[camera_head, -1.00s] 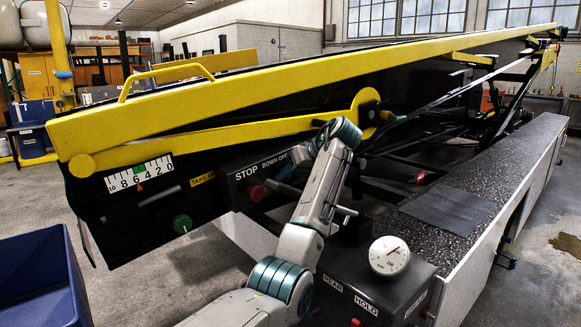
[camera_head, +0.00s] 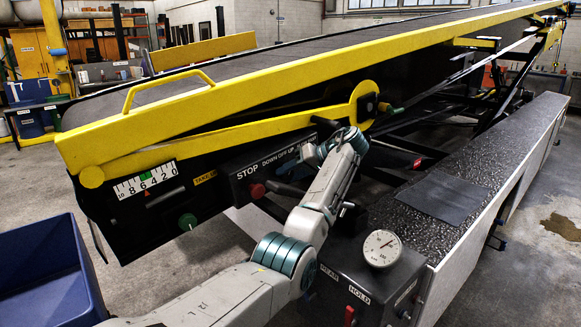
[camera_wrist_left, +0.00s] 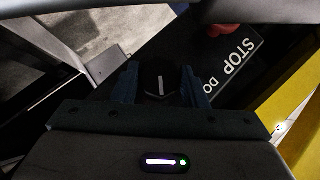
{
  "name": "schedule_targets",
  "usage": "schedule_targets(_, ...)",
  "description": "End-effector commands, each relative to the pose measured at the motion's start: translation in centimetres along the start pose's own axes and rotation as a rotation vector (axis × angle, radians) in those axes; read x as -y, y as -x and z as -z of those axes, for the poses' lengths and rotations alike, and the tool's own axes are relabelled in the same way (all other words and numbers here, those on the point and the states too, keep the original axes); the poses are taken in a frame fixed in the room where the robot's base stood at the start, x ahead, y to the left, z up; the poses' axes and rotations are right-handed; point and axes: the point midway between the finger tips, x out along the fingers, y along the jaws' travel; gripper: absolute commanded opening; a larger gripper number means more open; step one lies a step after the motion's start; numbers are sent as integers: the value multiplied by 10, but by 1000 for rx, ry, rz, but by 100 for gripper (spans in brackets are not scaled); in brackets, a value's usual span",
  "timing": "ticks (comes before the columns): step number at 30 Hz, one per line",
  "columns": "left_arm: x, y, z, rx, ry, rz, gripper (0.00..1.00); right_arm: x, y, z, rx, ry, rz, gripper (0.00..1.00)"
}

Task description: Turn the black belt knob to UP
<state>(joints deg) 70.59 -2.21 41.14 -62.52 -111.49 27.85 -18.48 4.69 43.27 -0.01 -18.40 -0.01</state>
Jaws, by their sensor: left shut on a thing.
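The black belt knob (camera_wrist_left: 158,78) has a white pointer line and sits between the two fingers of my left gripper (camera_head: 312,153), which is shut on it. In the wrist view the pointer line stands nearly upright. In the head view my gripper and wrist hide the knob. The black control panel (camera_head: 240,190) carries the words STOP and DOWN OFF UP. Which word the pointer faces I cannot tell. My right gripper is not in view.
A red stop button (camera_head: 257,190) is left of my gripper. A green knob (camera_head: 187,222) is lower left, below the number scale (camera_head: 148,179). A gauge (camera_head: 382,248) stands on a dark box below my arm. A blue bin (camera_head: 45,275) is at the left.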

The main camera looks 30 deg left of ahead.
Motion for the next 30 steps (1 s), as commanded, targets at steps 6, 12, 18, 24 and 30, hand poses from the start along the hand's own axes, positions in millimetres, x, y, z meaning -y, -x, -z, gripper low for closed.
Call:
schedule_targets(6, 1, 2, 2, -3, -42, 41, 17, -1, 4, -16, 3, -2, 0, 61)
schedule_targets(12, 1, 2, 2, -4, -65, 65, 17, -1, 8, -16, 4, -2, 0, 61)
schedule_targets(18, 0, 1, 2, -4, -74, 75, 17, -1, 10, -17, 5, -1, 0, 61)
schedule_targets(24, 0, 1, 2, -4, -76, 76, 17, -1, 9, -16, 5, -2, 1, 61)
schedule_targets(30, 0, 1, 2, -3, -76, 76, 43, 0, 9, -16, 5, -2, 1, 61)
